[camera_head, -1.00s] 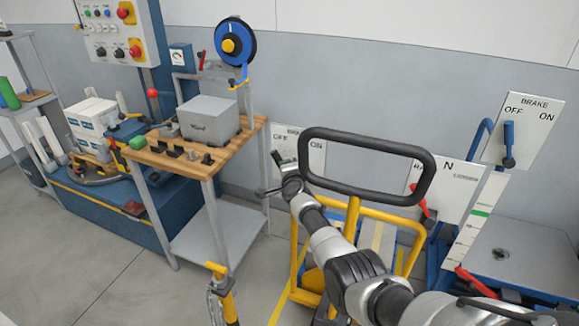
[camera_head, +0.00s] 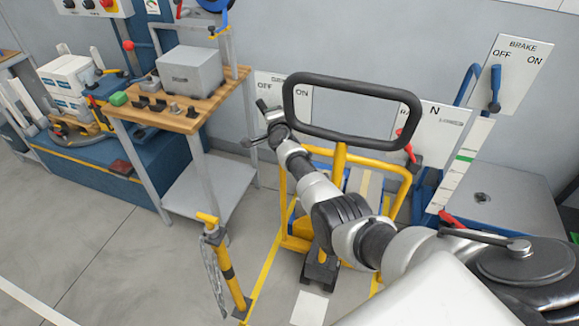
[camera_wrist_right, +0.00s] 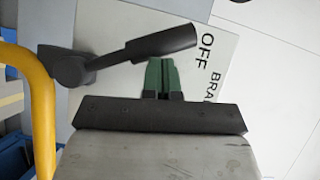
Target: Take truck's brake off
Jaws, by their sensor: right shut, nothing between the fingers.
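The truck is a yellow frame (camera_head: 340,158) with a black loop handle (camera_head: 355,90). Behind it is a white brake panel (camera_head: 303,108) lettered OFF and ON; the panel (camera_wrist_right: 222,58) also shows in the right wrist view. Its black lever (camera_wrist_right: 160,45) points to the OFF side there. My right gripper (camera_wrist_right: 161,64) has green fingertips, shut and empty, just beside the lever. In the head view my arm mostly hides the fingers. My left gripper is not in view.
A second brake panel (camera_head: 512,75) with a blue lever (camera_head: 495,90) pointing to OFF stands at right. An N panel (camera_head: 440,125) is behind the loop handle. A wooden-topped bench (camera_head: 180,118) stands left.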

